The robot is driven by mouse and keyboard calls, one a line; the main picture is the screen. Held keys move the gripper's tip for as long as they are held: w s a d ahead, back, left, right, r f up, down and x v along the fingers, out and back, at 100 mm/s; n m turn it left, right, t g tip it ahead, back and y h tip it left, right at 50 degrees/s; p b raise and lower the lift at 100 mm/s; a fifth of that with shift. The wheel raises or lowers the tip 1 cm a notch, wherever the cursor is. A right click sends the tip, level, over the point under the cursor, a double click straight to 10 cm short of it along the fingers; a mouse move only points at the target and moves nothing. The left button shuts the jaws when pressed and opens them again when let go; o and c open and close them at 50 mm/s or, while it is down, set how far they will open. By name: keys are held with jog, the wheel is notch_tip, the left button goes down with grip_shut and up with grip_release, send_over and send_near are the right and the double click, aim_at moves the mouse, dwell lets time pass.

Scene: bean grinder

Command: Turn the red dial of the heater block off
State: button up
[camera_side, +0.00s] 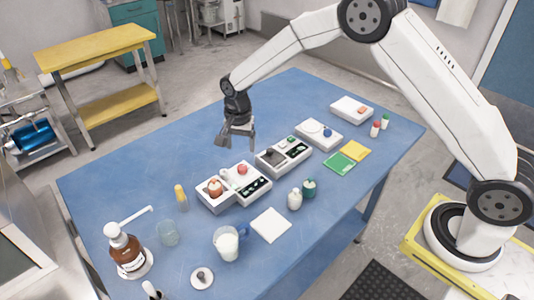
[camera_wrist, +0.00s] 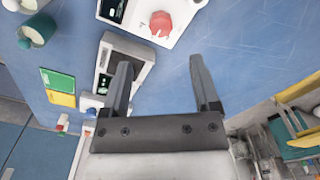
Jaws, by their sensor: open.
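The red dial (camera_side: 242,170) sits on top of the white heater block (camera_side: 262,181), near the middle of the blue table. In the wrist view the red dial (camera_wrist: 160,22) is at the top edge, on the block's white top (camera_wrist: 184,12), beyond my fingertips. My gripper (camera_side: 236,144) is open and empty, pointing down above and behind the block. In the wrist view its two fingers (camera_wrist: 160,64) are spread wide and apart from the dial. The dial's setting is too small to read.
The table behind the devices is clear.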

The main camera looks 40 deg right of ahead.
aim_at(242, 167)
jog(key=shift+f, duration=0.1)
jog(key=shift+f, duration=3.85)
grip_shut()
